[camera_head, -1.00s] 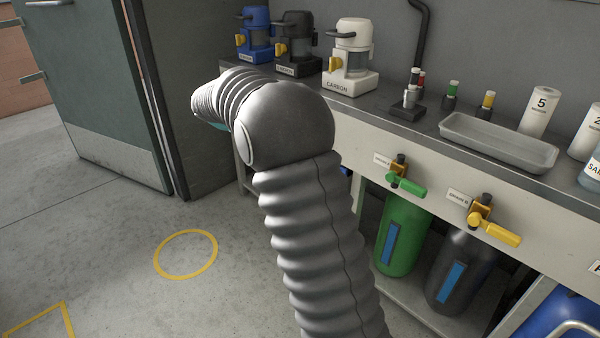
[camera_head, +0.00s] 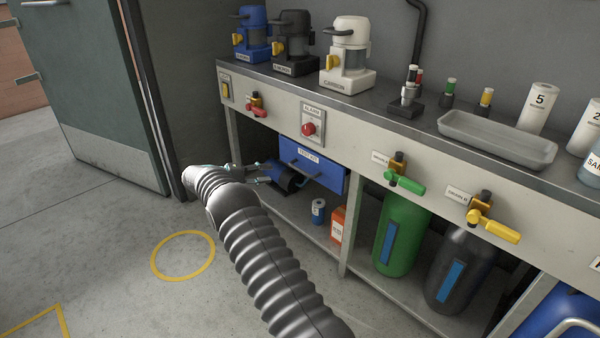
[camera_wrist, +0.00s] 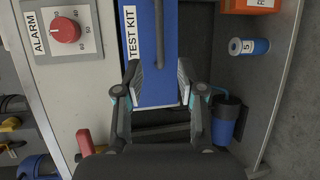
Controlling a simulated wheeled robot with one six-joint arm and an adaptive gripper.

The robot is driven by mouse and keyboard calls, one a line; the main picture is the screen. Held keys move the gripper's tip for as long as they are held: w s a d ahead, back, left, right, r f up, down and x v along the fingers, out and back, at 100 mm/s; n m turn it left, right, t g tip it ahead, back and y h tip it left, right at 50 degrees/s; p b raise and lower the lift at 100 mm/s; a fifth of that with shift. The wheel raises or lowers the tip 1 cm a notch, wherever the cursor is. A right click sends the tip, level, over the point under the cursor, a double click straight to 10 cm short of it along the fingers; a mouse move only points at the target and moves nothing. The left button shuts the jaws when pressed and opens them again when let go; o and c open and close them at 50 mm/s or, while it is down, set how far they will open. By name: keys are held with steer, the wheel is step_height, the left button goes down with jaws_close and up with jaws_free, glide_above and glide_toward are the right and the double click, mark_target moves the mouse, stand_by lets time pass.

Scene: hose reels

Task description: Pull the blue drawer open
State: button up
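The blue drawer (camera_head: 327,174), labelled TEST KIT, is under the counter in the head view and looks shut. It fills the upper middle of the wrist view (camera_wrist: 170,90), turned sideways. Its dark bar handle (camera_wrist: 158,35) runs down the picture there, its near end by my fingertips. My gripper (camera_wrist: 160,75) is open, with one finger on each side of the handle's line. I cannot tell whether the bar is between the fingers in depth. In the head view my gripper (camera_head: 264,171) is at the drawer's left end, its tips partly hard to make out.
A red alarm knob (camera_head: 309,129) sits above the drawer. A blue cylinder (camera_head: 286,179) is close to my gripper. A blue can (camera_head: 318,211) and an orange box (camera_head: 338,225) stand on the lower shelf. A green tank (camera_head: 402,235) stands right; floor at left is clear.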

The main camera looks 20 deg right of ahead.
mark_target(300, 169)
steer(key=d, duration=0.4)
steer(key=d+f, duration=0.1)
steer(key=d, duration=0.3)
steer(key=d+f+p, duration=0.1)
steer(key=d, duration=0.4)
steer(key=shift+s+d+f, duration=0.1)
steer(key=shift+s+f, duration=0.05)
steer(key=shift+s, duration=0.2)
jaws_close()
